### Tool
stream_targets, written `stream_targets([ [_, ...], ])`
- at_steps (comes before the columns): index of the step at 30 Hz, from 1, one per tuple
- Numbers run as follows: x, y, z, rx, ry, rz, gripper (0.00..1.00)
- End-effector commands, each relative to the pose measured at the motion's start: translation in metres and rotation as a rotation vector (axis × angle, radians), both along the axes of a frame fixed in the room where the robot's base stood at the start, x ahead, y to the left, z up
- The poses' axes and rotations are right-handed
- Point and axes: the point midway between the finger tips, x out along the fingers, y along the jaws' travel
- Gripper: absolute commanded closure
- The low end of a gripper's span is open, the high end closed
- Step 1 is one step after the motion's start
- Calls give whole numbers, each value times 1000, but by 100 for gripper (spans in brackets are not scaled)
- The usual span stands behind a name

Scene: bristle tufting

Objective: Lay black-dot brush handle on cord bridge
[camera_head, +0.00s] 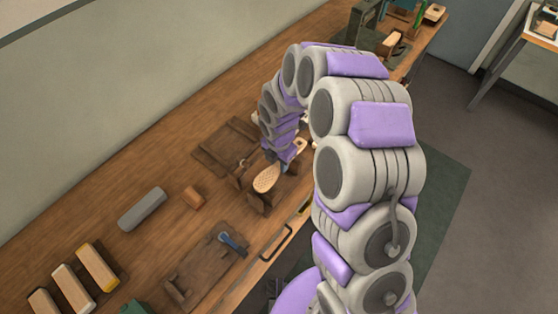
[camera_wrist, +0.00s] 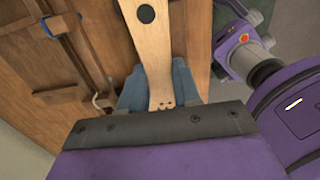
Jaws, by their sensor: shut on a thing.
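The black-dot brush handle (camera_wrist: 150,48) is pale wood with a black dot on its face, and it narrows toward my gripper (camera_wrist: 162,88). My blue-grey fingers are shut on its narrow end. In the head view my gripper (camera_head: 284,163) is partly hidden by my arm, and the oval, perforated brush head (camera_head: 267,178) sticks out at lower left. The head appears over or against a dark wooden stand (camera_head: 259,204), which looks like the cord bridge. I cannot tell whether they touch. The stand's far side is hidden.
A dark wooden board (camera_head: 226,145) lies behind the brush. A grey block (camera_head: 142,209) and small brown block (camera_head: 194,196) lie left. A wooden fixture with a blue-handled tool (camera_head: 232,242) stands nearer, and several pale blocks (camera_head: 97,267) sit at lower left. Bare bench (camera_head: 150,168) lies between.

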Motion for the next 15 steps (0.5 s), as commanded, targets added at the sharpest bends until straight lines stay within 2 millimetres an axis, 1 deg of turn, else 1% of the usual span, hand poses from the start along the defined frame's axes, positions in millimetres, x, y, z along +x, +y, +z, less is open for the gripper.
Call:
stream_targets([
  [15, 0, 0, -4, -1, 1, 0, 100],
])
